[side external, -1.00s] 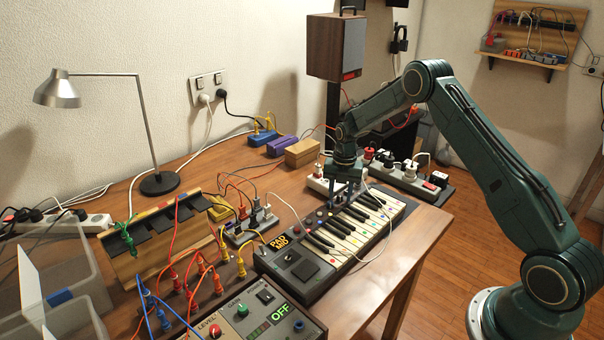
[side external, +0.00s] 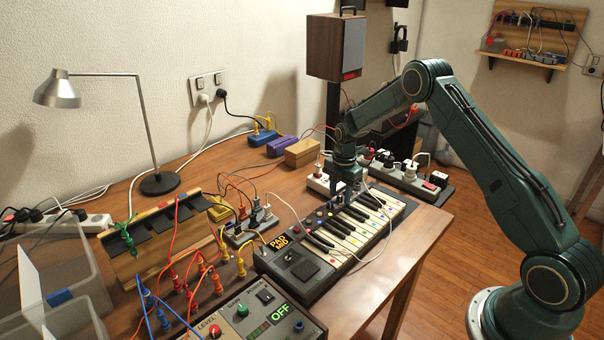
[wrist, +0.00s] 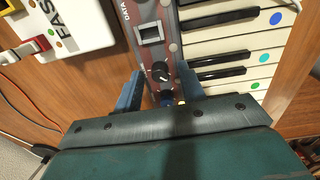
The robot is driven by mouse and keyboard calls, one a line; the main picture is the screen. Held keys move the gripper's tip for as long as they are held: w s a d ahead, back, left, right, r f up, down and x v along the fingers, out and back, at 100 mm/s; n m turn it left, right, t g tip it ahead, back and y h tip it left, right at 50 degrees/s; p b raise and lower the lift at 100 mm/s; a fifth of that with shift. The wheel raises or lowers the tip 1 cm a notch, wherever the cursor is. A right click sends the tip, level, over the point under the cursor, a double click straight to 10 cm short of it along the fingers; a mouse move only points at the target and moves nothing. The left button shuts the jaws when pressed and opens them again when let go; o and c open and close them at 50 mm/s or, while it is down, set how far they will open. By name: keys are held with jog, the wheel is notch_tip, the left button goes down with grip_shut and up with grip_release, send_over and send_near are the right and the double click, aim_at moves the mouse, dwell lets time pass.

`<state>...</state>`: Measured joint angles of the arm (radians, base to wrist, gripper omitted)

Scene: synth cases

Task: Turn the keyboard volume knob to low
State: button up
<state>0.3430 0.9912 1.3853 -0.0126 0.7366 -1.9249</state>
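The keyboard (side external: 318,277) lies on the wooden table, with its keys running away from the camera in the side view. In the wrist view the volume knob (wrist: 161,72) is a small black round knob with a light pointer mark, on the dark panel (wrist: 150,12) beside the keys. My gripper (wrist: 160,86) is open, with one blue finger on each side of the knob's area; contact cannot be made out. In the side view my gripper (side external: 347,192) is low over the keyboard's far-left edge and hides the knob.
A white box (wrist: 65,22) lies left of the keyboard in the wrist view. A power strip (side external: 408,180) with plugs stands behind the keyboard. A patch-cable box (side external: 245,228) and a control panel (side external: 262,318) sit to the left. A thin white cable crosses the keys.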

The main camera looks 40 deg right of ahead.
jog(key=m, duration=0.6)
jog(key=shift+a+f, duration=0.2)
jog(key=shift+a, duration=0.05)
jog(key=m, duration=0.2)
jog(key=shift+m, duration=0.4)
jog(key=m, duration=0.2)
jog(key=shift+w+d+r+m, duration=0.1)
jog(key=shift+d+r+m, duration=0.05)
jog(key=shift+m, duration=0.25)
jog(key=m, duration=0.5)
jog(key=shift+m, duration=0.3)
jog(key=m, duration=0.6)
jog(key=shift+d+g, duration=0.15)
jog(key=shift+g, duration=0.15)
jog(key=m, duration=1.8)
jog(key=shift+m, duration=0.3)
jog(key=m, duration=0.5)
jog(key=shift+m, duration=0.3)
jog(key=shift+d+r, duration=0.1)
jog(key=shift+r, duration=0.25)
notch_tip(320, 180, up, 17)
jog(key=s+a+n, duration=0.1)
jog(key=shift+a+f+n, duration=0.2)
jog(key=shift+a+n, duration=0.05)
jog(key=shift+n, duration=0.05)
